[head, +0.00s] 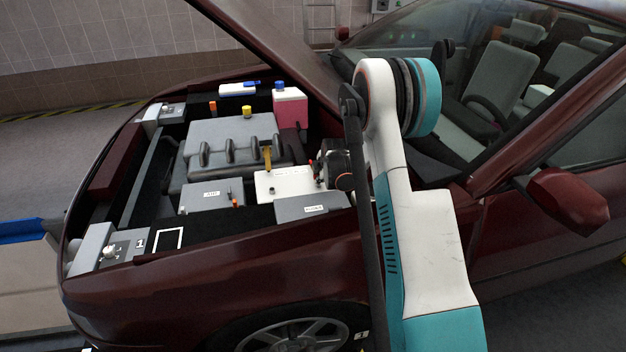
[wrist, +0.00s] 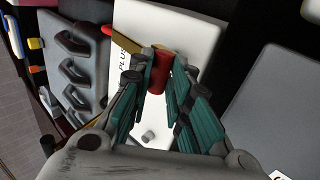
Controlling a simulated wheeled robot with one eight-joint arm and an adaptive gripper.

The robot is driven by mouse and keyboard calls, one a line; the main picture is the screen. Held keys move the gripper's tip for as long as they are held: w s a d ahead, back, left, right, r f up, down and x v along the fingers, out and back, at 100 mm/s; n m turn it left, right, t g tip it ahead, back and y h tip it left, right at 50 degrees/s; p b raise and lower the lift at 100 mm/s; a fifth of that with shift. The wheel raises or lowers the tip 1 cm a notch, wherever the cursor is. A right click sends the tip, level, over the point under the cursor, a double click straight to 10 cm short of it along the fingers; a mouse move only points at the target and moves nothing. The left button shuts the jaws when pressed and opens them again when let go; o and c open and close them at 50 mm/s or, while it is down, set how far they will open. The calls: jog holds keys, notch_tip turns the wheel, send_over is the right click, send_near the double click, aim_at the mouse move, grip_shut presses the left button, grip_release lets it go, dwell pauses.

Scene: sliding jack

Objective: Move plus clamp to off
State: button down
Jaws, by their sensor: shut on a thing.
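The red plus clamp (wrist: 159,76) shows in the wrist view between my gripper's (wrist: 161,64) teal-padded fingers, which are shut on it. It sits over the white battery (wrist: 205,30), near the printed word PLUS. In the head view the battery (head: 272,187) lies in the engine bay, and my gripper (head: 322,168) is over its right end. There my gripper mostly hides the clamp. Whether the clamp touches the post beneath it cannot be told.
A small grey post (wrist: 148,137) stands on the battery. Grey boxes (head: 212,195) (head: 312,205) lie in front of it. The engine cover (head: 230,135) and a yellow handle (head: 267,158) are behind. The raised hood (head: 270,35) hangs above the bay.

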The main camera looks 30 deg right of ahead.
jog(key=r, duration=0.1)
jog(key=w+r, duration=0.1)
jog(key=r, duration=0.1)
jog(key=shift+w+d+r+p, duration=0.1)
jog(key=shift+w+d+p, duration=0.15)
jog(key=shift+p, duration=0.1)
jog(key=c, duration=1.9)
grip_release()
jog(key=shift+o, duration=0.6)
jog(key=shift+w+f, duration=0.15)
jog(key=shift+f, duration=0.05)
jog(key=shift+r, duration=0.1)
